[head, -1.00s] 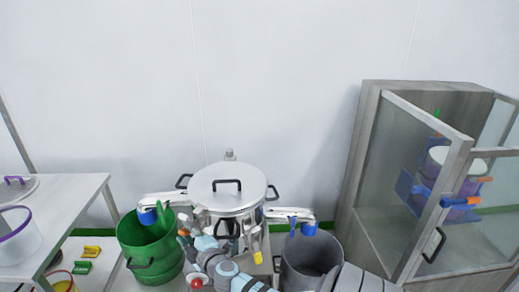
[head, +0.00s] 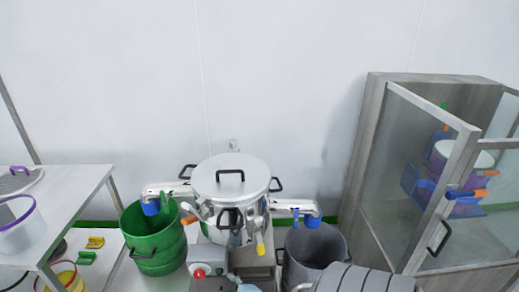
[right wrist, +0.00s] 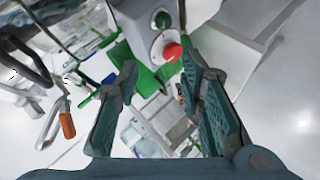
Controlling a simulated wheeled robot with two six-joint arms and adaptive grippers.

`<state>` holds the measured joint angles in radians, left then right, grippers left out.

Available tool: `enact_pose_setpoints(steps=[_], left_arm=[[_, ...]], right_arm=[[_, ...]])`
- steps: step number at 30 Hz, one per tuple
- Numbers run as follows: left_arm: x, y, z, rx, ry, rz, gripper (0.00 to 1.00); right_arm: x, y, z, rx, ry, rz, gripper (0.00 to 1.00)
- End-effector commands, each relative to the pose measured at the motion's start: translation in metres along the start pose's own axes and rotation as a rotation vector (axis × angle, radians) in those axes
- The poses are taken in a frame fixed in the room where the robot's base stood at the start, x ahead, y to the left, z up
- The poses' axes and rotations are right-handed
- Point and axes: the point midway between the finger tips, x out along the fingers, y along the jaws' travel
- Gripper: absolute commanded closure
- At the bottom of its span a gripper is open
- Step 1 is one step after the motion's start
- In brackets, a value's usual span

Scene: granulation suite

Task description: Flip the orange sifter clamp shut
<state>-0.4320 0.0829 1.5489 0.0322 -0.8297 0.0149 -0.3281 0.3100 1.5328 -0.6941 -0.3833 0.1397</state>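The steel sifter (head: 231,172) stands in the middle of the head view with its round lid on. The orange sifter clamp (head: 188,219) sticks out at the sifter's left side, its handle angled away from the body. In the right wrist view the orange clamp handle (right wrist: 67,125) hangs on a bent metal link at the left, outside my fingers. My right gripper (right wrist: 160,68) is open and empty, its fingertips near a grey control box, apart from the clamp. My left gripper is not in view.
The control box (head: 211,283) with a red button (head: 199,274) stands before the sifter. A yellow-handled clamp (head: 260,246) is at the sifter's right. A green bin (head: 155,248) and a grey bin (head: 311,257) flank it. A glass-doored cabinet (head: 375,140) stands right, a table (head: 75,205) left.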

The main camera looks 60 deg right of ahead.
Motion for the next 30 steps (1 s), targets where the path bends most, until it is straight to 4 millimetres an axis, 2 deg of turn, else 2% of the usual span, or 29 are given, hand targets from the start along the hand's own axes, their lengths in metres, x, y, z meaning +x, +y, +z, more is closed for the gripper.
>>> enact_pose_setpoints(steps=[8, 18, 24, 30], left_arm=[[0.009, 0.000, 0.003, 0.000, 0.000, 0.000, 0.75], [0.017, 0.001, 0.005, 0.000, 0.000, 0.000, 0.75], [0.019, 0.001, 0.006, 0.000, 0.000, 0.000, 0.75], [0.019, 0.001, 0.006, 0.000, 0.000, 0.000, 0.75]], right_arm=[[0.003, -0.067, 0.050, 0.089, -0.110, -0.130, 0.65], [-0.010, -0.145, 0.105, 0.204, -0.247, -0.273, 0.65], [-0.018, -0.169, 0.120, 0.243, -0.290, -0.314, 0.65], [-0.019, -0.172, 0.122, 0.249, -0.297, -0.320, 0.65]])
